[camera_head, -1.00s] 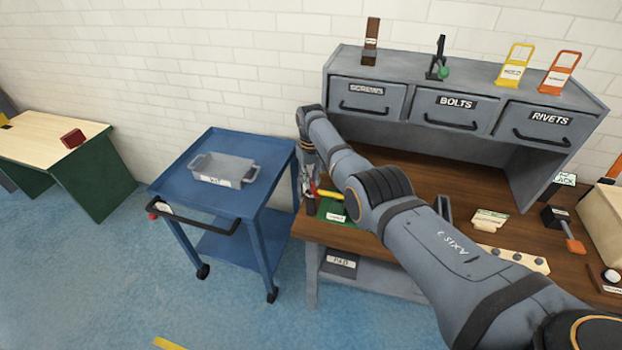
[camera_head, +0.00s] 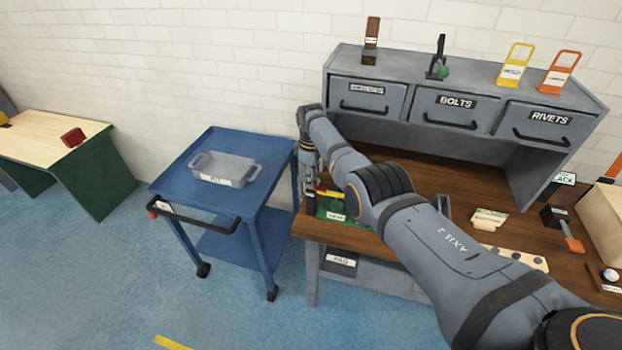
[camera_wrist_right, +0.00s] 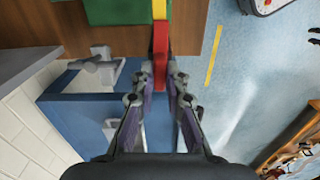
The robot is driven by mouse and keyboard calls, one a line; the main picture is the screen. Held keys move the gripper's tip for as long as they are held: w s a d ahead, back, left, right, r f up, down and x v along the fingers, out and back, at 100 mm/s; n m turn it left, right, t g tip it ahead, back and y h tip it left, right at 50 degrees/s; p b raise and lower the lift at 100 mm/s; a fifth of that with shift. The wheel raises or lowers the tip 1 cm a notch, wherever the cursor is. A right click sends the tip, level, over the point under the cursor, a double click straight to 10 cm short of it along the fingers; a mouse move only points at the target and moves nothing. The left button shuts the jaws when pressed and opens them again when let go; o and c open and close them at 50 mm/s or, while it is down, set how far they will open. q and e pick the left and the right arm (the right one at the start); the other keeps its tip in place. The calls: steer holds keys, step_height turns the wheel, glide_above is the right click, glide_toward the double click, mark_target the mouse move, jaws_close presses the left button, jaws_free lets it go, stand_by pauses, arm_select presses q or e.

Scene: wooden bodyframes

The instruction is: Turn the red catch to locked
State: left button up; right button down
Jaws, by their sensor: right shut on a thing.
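The red catch (camera_wrist_right: 160,48) is a red bar with a yellow part beyond it, on a green base (camera_wrist_right: 115,10) at the left front corner of the wooden bench. In the head view the red catch (camera_head: 320,187) is small and partly hidden by my right gripper (camera_head: 311,200). In the right wrist view the fingertips of my right gripper (camera_wrist_right: 161,85) are closed on both sides of the red bar's near end. The catch's label is too small to read. My left gripper is not in view.
A blue cart (camera_head: 188,172) with a grey bin (camera_head: 224,169) stands left of the bench (camera_head: 390,160). Drawers (camera_head: 450,108) marked BOLTS and RIVETS sit above the bench. My right arm crosses over the bench top. The floor in front of the cart is clear.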

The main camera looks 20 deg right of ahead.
steer(key=shift+w+r+n, duration=0.1)
steer(key=shift+n, duration=0.2)
stand_by(0.4)
steer(key=c, duration=1.4)
jaws_free()
steer(key=shift+o, duration=0.2)
step_height(320, 180, up, 12)
